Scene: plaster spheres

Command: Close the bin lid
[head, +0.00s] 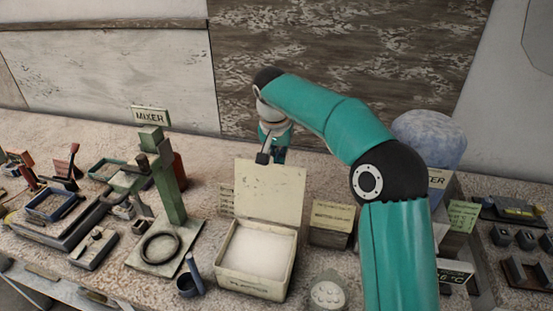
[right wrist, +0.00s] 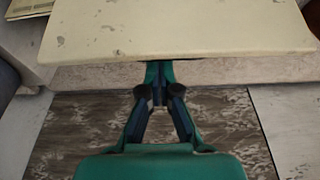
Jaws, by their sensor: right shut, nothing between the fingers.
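The cream plaster bin (head: 255,286) stands on the bench, filled with white powder. Its lid (head: 272,195) is open and stands roughly upright at the bin's back edge. My right gripper (head: 264,157) is at the lid's top edge, left of its middle, on the far side. In the right wrist view the pale lid (right wrist: 180,28) spans the top, and the shut, empty fingers of my right gripper (right wrist: 159,80) reach its edge; their tips are partly hidden by it. I cannot tell whether they touch. My left gripper is not in view.
A green mixer stand (head: 165,180) with a ring on its base is left of the bin. A small dark cup (head: 190,285) and a round pale item (head: 327,293) flank the bin's front. A labelled box (head: 333,222) stands to its right. A wall rises behind.

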